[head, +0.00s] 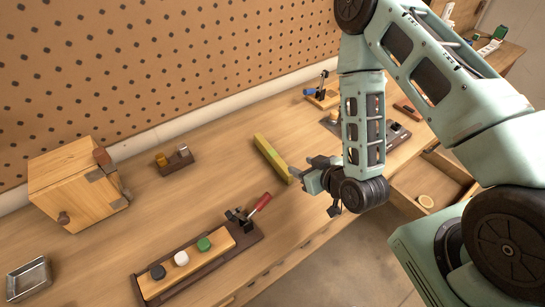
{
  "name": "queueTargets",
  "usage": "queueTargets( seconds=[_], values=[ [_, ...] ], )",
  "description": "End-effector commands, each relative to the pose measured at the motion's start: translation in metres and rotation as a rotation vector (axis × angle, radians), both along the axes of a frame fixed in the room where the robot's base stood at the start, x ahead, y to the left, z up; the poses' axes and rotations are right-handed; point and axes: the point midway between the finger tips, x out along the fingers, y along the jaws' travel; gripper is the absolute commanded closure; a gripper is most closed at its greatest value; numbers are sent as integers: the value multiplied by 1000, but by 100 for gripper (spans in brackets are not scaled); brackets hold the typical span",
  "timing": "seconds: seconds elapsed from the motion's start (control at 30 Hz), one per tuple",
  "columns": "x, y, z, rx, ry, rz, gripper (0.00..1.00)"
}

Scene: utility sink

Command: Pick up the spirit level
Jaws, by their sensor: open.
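The spirit level is most likely the long yellow-green bar (271,157) lying flat on the wooden workbench, near the middle of the head view. It looks slim and straight, with its long side running from upper left to lower right. My gripper (310,184) is just to the right of the bar's near end, with its fingers pointing left towards it. The gripper is open and looks empty. One finger appears close to the bar's near end, but I cannot tell whether they touch. My wrist and forearm hide part of the bench behind.
A wooden box (75,186) and a metal tray (28,279) stand at left. A board with black, white and green knobs (182,259) and a red-handled clamp (259,204) lie in front. A small block (174,160) sits behind. An open drawer (432,185) projects at right. A pegboard (150,65) backs the bench.

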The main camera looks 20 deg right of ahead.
Motion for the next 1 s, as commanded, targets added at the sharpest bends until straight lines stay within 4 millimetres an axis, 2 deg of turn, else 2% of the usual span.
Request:
queueTargets(
  seconds=[0.1, 0.3, 1.0],
  values=[
    [-15, 3, -8, 22, -58, -17, 53],
    [-22, 4, -11, 38, -118, -36, 53],
    [36, 17, -39, 40, -126, -36, 53]
  ],
)
